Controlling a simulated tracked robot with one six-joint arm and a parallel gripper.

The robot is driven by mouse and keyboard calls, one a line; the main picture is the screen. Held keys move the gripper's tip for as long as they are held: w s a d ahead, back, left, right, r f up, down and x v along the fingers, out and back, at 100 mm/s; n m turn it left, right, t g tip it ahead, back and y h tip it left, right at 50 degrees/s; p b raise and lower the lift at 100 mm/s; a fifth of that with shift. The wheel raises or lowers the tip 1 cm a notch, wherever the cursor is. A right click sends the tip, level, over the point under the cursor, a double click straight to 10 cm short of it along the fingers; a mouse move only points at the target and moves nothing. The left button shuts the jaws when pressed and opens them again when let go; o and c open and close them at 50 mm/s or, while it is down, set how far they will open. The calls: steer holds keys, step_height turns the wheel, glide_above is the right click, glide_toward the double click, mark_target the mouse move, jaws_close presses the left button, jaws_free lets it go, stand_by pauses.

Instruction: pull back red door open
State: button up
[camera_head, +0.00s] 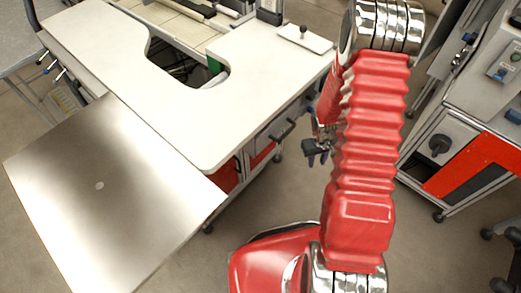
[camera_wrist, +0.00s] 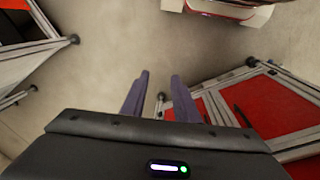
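Red door panels in a pale metal frame show at the right of the wrist view: a large one (camera_wrist: 284,103) and a smaller one (camera_wrist: 205,107) left of it. A thin dark handle-like bar lies near the large panel. In the head view, red panels (camera_head: 262,155) show under the white workbench, partly hidden by its top. I cannot tell which panel is the back door. My gripper (camera_wrist: 159,76) is open and empty, its two purple fingers apart over bare floor, left of the red panels and touching nothing. In the head view my gripper (camera_head: 316,158) is small, beside the bench.
The white workbench top (camera_head: 120,60) and a metal plate (camera_head: 99,186) fill the left. A grey cabinet with a red-orange panel (camera_head: 470,165) and black knob stands at the right. Bare floor lies between bench and cabinet. Castor wheels and frame legs stand near floor level.

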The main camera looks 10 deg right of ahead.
steer(key=w+a+f+n+t+y, duration=0.1)
steer(key=a+f+t+y, duration=0.15)
steer(key=f, duration=1.15)
steer(key=a+f+n+t+y, duration=0.1)
steer(key=a+f+n+t, duration=0.15)
steer(key=f, duration=1.15)
steer(key=w+a+r+t+y, duration=0.4)
steer(key=w+a+t, duration=0.1)
steer(key=a+t, duration=0.2)
step_height(320, 180, up, 8)
steer(key=w+n+t+y, duration=0.1)
steer(key=t, duration=0.3)
steer(key=shift+w+a, duration=0.15)
steer(key=shift+w, duration=0.1)
steer(key=shift+w+f+n, duration=0.1)
steer(key=shift+n, duration=0.15)
steer(key=x, duration=1.3)
steer(key=shift+w+a, duration=0.2)
steer(key=shift+w, duration=0.05)
